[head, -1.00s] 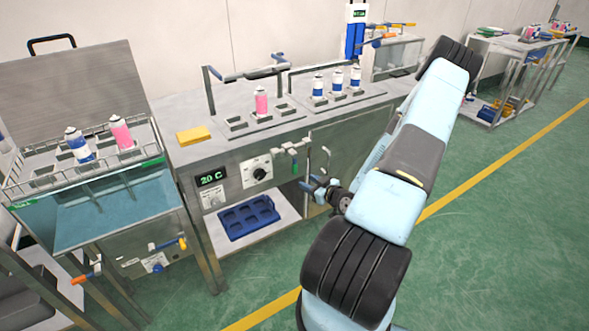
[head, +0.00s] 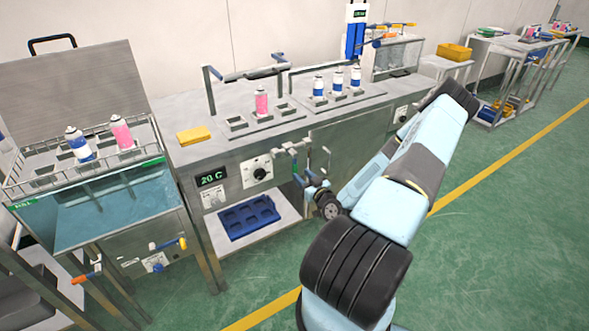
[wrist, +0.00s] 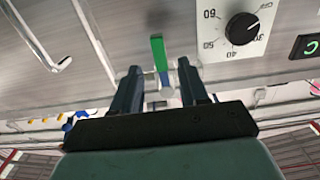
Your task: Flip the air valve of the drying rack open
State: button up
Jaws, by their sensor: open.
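The drying rack (head: 222,148) is the steel bench with slots holding a pink can (head: 261,101) and several blue-and-white cans. Its air valve sits on the front face, to the right of the dial. The valve's green handle (wrist: 158,52) shows clearly in the wrist view; in the head view it is small and partly hidden by my gripper. My gripper (wrist: 157,72) is open, with one dark finger on each side of the valve and handle. A gap shows between the fingers and the handle. I cannot tell if either finger touches it.
The temperature dial (head: 257,173) and the 20 C display (head: 212,178) are left of the valve. A bent metal handle (wrist: 50,50) is close by on the other side. A blue tray (head: 249,218) lies on the shelf below. A water bath (head: 110,212) stands left.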

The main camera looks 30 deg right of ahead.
aim_at(296, 169)
jog(key=shift+w+a, duration=0.1)
jog(key=shift+w, duration=3.1)
grip_shut()
